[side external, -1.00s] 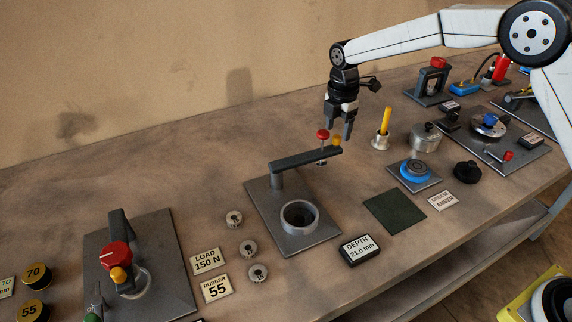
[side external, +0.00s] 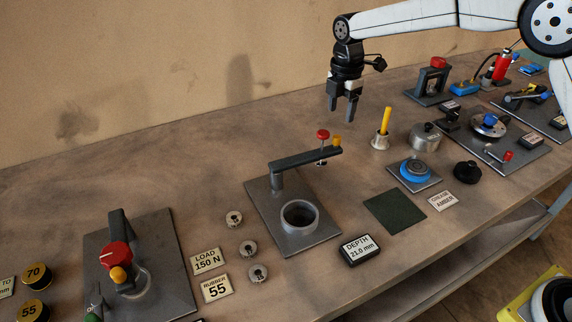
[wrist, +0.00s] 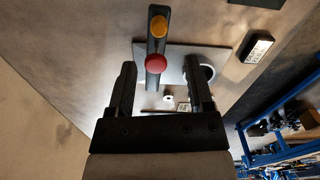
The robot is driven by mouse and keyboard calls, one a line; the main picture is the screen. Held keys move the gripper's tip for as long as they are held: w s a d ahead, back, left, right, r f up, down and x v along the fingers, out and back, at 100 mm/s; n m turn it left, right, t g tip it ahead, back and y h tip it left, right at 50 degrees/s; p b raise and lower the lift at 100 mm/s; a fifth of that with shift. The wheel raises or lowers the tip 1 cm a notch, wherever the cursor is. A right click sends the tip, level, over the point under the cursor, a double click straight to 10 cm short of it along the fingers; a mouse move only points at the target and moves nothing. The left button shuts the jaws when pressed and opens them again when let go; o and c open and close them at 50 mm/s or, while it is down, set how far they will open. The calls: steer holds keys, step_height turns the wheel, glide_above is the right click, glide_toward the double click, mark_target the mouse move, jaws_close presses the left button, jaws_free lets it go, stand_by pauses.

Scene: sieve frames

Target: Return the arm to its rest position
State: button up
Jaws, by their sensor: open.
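My gripper (side external: 343,112) hangs in the air above the bench, fingers pointing down, open and empty. It is above and apart from the dark lever arm with the red knob (side external: 323,134) and yellow knob (side external: 337,141). That arm belongs to a fixture on a grey plate (side external: 262,205) with a metal ring (side external: 299,216). In the wrist view my two fingers (wrist: 160,88) stand apart, with the red knob (wrist: 155,64) and yellow knob (wrist: 158,27) showing beyond them.
A "DEPTH 21.0 mm" display (side external: 361,249) and a dark green mat (side external: 395,212) lie right of the fixture. A yellow stick in a cup (side external: 381,138), a metal pot (side external: 426,136) and a blue round device (side external: 415,171) stand further right. The bench behind the fixture is clear.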

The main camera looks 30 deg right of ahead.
steer(key=s+d+f+m+t, duration=0.1)
steer(key=s+d+f+m, duration=0.1)
steer(key=s+m, duration=0.4)
steer(key=s+d+f+m, duration=0.2)
steer(key=s+m, duration=0.5)
steer(key=s, duration=0.5)
steer(key=s+d+f+m+t, duration=0.1)
steer(key=s+d+f+m, duration=0.1)
steer(key=s+m, duration=0.5)
steer(key=shift+s+d+f+t, duration=0.3)
steer(key=shift+s+d, duration=0.2)
steer(key=shift+s, duration=0.45)
